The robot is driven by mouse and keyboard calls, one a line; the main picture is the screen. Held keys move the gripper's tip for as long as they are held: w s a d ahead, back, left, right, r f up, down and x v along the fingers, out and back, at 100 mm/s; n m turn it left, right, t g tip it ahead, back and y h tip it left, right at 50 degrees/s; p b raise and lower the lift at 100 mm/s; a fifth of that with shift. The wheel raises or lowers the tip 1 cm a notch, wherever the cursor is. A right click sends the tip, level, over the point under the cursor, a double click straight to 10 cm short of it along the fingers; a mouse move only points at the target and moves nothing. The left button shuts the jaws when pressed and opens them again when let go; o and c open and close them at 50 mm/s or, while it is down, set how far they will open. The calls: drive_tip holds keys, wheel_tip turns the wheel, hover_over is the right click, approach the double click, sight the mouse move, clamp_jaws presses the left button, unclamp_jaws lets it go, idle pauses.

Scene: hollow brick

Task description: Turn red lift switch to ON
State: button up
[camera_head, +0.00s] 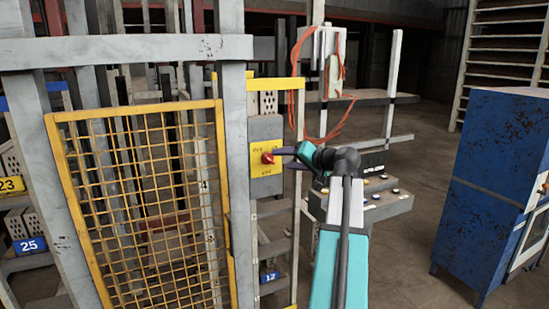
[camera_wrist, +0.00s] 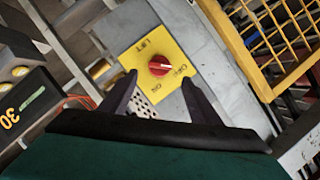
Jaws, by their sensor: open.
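The red lift switch (camera_head: 267,158) is a round knob on a yellow plate (camera_head: 260,172), mounted on a grey box (camera_head: 265,127) beside the yellow mesh gate. In the wrist view the red knob (camera_wrist: 160,65) has a pale pointer line, and its yellow plate (camera_wrist: 143,44) reads LIFT, OFF and ON. The pointer line lies roughly toward the OFF lettering. My gripper (camera_wrist: 160,92) is open, its two dark fingers on either side just below the knob in the wrist view. In the head view my gripper (camera_head: 281,158) is right of the knob; contact cannot be told.
The yellow mesh gate (camera_head: 140,190) with its grey frame (camera_head: 235,130) stands to the left. A control panel with buttons (camera_head: 375,200) and orange cables (camera_head: 293,90) is behind my arm. A blue cabinet (camera_head: 490,180) stands at the right, with open floor between.

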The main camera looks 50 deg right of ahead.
sight(269, 159)
drive_tip(key=shift+p+x, duration=0.85)
drive_tip(key=shift+x, duration=2.25)
